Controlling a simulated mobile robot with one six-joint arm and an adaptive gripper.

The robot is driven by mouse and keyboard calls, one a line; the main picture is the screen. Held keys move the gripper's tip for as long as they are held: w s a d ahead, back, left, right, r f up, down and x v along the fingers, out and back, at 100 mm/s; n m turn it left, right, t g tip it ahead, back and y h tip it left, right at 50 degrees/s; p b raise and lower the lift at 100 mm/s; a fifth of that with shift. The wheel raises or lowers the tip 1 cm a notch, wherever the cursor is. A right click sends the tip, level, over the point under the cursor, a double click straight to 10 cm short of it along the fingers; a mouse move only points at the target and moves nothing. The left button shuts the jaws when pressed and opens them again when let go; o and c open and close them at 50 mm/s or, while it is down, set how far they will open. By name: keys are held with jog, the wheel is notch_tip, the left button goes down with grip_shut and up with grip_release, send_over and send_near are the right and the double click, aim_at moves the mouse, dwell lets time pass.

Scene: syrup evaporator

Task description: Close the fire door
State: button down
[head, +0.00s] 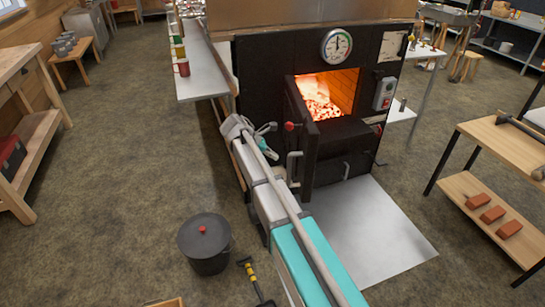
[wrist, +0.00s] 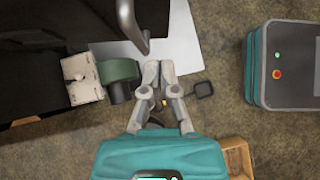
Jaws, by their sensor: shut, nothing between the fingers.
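The fire door (head: 301,135) of the black evaporator (head: 270,75) stands open, swung out toward the camera at the left of the firebox opening (head: 330,92). Glowing coals show inside. A grey bar handle (head: 293,168) is on the door. In the wrist view a grey curved handle (wrist: 131,24) hangs just beyond and left of my fingertips. My gripper (wrist: 158,68) is shut and empty, with a small gap to that handle. In the head view my gripper (head: 268,128) is small, left of the door, partly hidden by my arm.
A pale metal sheet (head: 370,240) lies on the floor before the firebox. A lidded dark pot (head: 204,245) and a shovel (head: 254,279) are on the floor at the lower left. A wooden shelf table (head: 515,145) with bricks stands at right. Floor between is open.

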aim_at(304, 168)
jog(key=b+x, duration=0.1)
jog(key=x, duration=0.2)
jog(key=b+x, duration=0.2)
jog(key=x, duration=0.1)
jog(key=d+r+b+x, duration=0.1)
jog(key=b+x, duration=0.1)
jog(key=x, duration=0.1)
jog(key=shift+d+f, duration=0.1)
jog(key=shift+d, duration=0.25)
jog(key=shift+w+d, duration=0.1)
jog(key=shift+d, duration=0.6)
jog(key=shift+d, duration=0.1)
